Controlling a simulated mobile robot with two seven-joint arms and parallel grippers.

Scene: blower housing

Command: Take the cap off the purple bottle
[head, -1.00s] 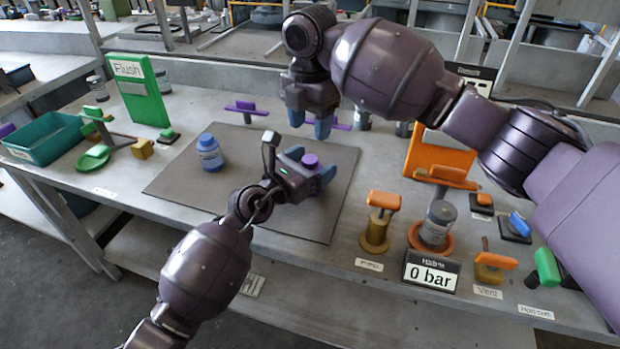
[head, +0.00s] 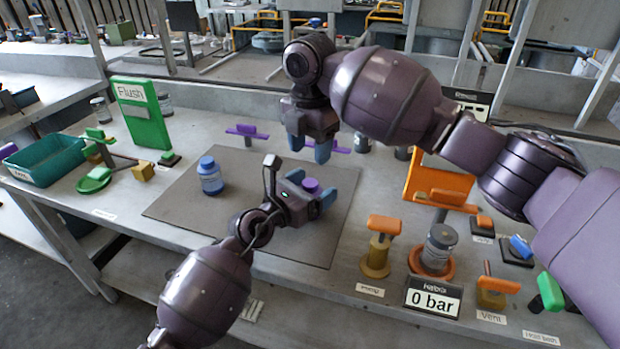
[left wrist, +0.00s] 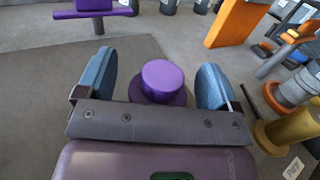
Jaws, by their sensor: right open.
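The purple bottle (left wrist: 180,97) stands upright on the grey mat (head: 180,207). Its round purple cap (head: 311,185) is on top and also shows in the left wrist view (left wrist: 162,75). My left gripper (head: 312,196) is open, low over the mat, with one blue finger on each side of the bottle. In the left wrist view its fingers (left wrist: 155,82) stand apart from the cap with gaps on both sides. The bottle's lower part is hidden by my gripper. My right gripper (head: 308,150) is open and empty, pointing down above and behind the bottle.
A blue bottle (head: 210,177) stands on the mat to the left. A teal bin (head: 47,162) and green Flush panel (head: 142,112) are further left. Orange-handled valves (head: 384,226) and a "0 bar" display (head: 433,297) stand at right. The mat's left front is clear.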

